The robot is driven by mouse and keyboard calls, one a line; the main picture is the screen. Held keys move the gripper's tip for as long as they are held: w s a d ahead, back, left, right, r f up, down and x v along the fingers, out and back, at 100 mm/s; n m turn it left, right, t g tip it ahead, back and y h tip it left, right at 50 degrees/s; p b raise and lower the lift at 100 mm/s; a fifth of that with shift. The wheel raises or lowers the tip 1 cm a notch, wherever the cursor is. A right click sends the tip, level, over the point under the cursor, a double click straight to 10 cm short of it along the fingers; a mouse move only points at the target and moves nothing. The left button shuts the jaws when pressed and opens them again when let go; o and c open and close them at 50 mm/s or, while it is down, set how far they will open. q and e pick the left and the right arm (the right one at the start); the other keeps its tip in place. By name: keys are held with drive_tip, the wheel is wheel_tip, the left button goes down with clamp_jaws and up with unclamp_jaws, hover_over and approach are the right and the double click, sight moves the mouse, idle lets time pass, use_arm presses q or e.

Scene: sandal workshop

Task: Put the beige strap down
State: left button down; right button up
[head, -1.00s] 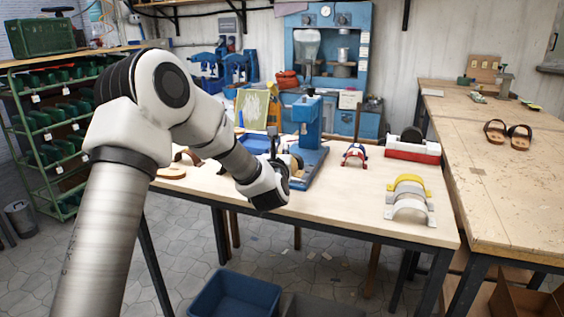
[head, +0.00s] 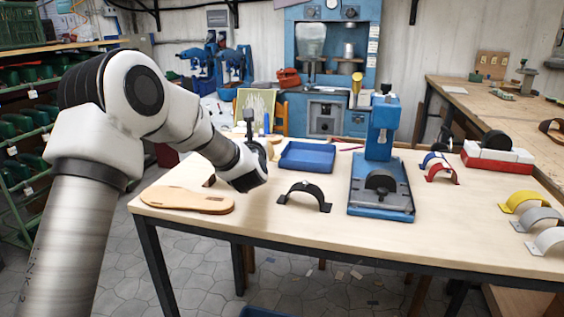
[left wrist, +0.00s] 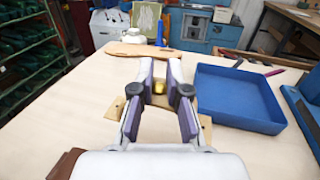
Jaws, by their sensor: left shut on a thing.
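My left gripper (left wrist: 158,105) is shut on the beige strap (left wrist: 205,122). In the left wrist view the strap's tan ends show on both sides of the fingers, low over the pale tabletop; the fingers hide most of its middle. I cannot tell whether it touches the table. In the head view my left arm reaches over the left part of the workbench (head: 300,235), and the wrist largely hides the gripper. My right gripper is not in view.
A blue tray (head: 307,157) is right of my gripper. A black strap (head: 304,196), a tan sole (head: 188,200) and a blue press (head: 381,180) stand around it. Yellow (head: 523,199), grey (head: 537,217) and white (head: 549,239) straps are at the right. The front middle is clear.

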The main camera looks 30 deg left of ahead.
use_arm(q)
drive_tip(key=f, duration=0.5)
drive_tip(key=shift+a+f, duration=0.25)
drive_tip(key=shift+f, duration=0.05)
drive_tip(key=shift+d, duration=0.1)
drive_tip(key=shift+f, duration=0.2)
drive_tip(key=c, duration=1.2)
unclamp_jaws()
drive_tip(key=shift+r, duration=0.1)
